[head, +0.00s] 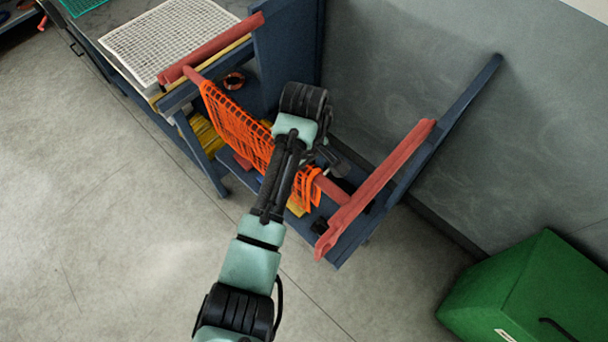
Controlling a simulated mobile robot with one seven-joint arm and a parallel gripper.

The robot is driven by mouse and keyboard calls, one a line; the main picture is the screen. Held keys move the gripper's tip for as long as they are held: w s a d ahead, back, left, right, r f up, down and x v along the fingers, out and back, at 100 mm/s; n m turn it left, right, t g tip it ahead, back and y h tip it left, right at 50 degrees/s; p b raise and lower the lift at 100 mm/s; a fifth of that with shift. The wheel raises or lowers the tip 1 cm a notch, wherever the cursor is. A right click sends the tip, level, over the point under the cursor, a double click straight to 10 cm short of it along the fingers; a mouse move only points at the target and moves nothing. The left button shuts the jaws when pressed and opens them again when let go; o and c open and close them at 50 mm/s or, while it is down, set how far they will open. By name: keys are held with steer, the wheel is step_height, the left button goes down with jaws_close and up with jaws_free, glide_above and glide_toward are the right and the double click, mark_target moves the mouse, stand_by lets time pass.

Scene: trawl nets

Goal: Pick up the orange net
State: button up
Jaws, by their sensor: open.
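My gripper (338,165) is partly hidden beyond my wrist, on the right side of the arm near the red bar. It is open, and I see nothing held in it. Whether it touches the net or bar cannot be told.
The blue stand (446,122) has red side rails (385,180) and lower shelves with small items. A workbench with a white mesh sheet (165,40) adjoins it at left. A green bin (530,295) stands at lower right. The left floor is clear.

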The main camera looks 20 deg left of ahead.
steer(key=shift+f, duration=0.5)
steer(key=c, duration=1.4)
step_height(320, 180, up, 12)
steer(key=p, duration=1.2)
steer(key=shift+r, duration=0.1)
jaws_close()
step_height(320, 180, up, 18)
steer(key=p, duration=0.5)
